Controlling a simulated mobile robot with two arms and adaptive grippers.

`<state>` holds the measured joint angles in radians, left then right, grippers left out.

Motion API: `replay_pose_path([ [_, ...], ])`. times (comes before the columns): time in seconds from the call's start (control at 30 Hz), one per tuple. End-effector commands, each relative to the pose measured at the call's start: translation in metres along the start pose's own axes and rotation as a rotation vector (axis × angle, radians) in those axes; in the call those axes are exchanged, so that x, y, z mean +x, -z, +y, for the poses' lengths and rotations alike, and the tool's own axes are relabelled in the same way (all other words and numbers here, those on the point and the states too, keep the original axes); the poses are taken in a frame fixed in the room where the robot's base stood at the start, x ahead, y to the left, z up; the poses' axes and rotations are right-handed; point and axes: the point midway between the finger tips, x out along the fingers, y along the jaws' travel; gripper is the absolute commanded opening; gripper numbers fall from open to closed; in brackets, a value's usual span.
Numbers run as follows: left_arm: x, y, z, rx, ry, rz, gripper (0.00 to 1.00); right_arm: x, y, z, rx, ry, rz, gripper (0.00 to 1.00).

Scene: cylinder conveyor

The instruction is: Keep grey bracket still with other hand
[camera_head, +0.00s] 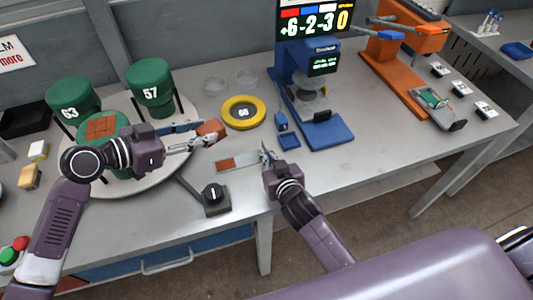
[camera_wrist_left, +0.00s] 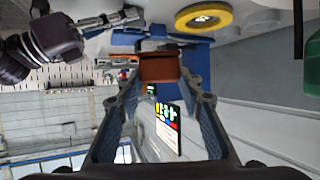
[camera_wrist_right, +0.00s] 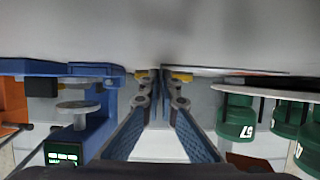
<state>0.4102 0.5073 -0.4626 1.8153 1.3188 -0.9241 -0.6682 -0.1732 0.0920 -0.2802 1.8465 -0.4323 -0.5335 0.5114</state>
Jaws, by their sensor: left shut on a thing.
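The grey bracket (camera_head: 252,160) lies flat on the table, a thin plate with a red-brown patch at its left end. A thin pale strip, likely its edge, shows in the right wrist view (camera_wrist_right: 235,72). My right gripper (camera_head: 267,156) is down at the bracket's right end. Its fingertips (camera_wrist_right: 160,76) are close together; I cannot tell whether they pinch the bracket. My left gripper (camera_head: 205,134) is shut on a red-brown block (camera_head: 211,128), held above the table left of the bracket. The block also shows between the fingers in the left wrist view (camera_wrist_left: 158,68).
A black box with a knob (camera_head: 214,198) and lever stands in front of the bracket. A yellow ring (camera_head: 243,112) lies behind it. A blue machine (camera_head: 325,135) stands to the right. Green cylinders (camera_head: 150,82) stand on a round plate at left.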

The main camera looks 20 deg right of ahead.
Motion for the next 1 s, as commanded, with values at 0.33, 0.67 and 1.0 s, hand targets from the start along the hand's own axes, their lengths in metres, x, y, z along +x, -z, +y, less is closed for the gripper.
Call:
replay_pose_path([
  [0.33, -0.013, -0.005, -0.007, 0.000, 0.000, 0.002, 0.11, 0.000, -0.010, 0.000, 0.000, -0.001, -0.020, 0.00],
  [0.67, -0.008, -0.017, -0.007, -0.001, -0.001, 0.001, 0.11, 0.000, -0.010, 0.000, 0.000, -0.001, -0.021, 0.00],
  [1.0, -0.002, -0.033, -0.006, -0.002, -0.001, 0.001, 0.11, -0.001, -0.010, 0.000, 0.000, -0.001, -0.021, 0.00],
])
